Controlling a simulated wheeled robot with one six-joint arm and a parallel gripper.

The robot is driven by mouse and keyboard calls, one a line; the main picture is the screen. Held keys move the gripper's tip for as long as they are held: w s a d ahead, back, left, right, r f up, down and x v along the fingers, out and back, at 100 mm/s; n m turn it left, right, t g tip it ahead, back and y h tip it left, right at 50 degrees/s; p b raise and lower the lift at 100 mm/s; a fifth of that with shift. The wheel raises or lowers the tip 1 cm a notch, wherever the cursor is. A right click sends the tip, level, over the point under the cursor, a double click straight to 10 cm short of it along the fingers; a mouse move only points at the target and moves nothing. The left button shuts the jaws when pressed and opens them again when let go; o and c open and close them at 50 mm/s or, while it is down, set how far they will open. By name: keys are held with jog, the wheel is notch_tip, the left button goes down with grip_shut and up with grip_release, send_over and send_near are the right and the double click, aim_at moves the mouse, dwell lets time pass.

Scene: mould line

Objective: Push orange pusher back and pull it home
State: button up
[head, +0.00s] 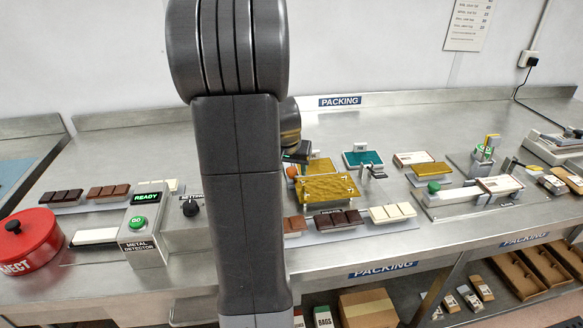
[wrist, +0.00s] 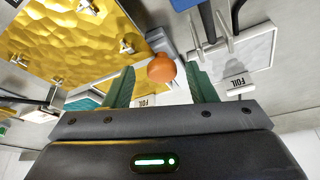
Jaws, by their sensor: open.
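The orange pusher has a round orange knob (wrist: 161,68) that shows in the wrist view between the green fingers of my gripper (wrist: 159,76). My gripper is open, with one finger on either side of the knob. I cannot tell whether either finger touches it. In the head view a small part of the orange knob (head: 292,171) shows just right of my arm, below my gripper (head: 298,155). My arm hides much of the area around it. A gold textured plate (wrist: 60,40) lies to the left of the knob in the wrist view.
Foil station parts with a grey panel (wrist: 245,55) and pins stand right of the knob. In the head view, chocolate bars (head: 340,219) lie in front of the gold plate. A metal detector box (head: 145,225) and red reject bin (head: 30,240) are at left.

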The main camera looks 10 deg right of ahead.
jog(key=v, duration=1.3)
jog(key=shift+s+r, duration=0.2)
jog(key=shift+f, duration=0.15)
jog(key=x, duration=1.3)
jog(key=shift+w+f, duration=0.1)
jog(key=shift+w, duration=0.65)
jog(key=shift+f, duration=0.1)
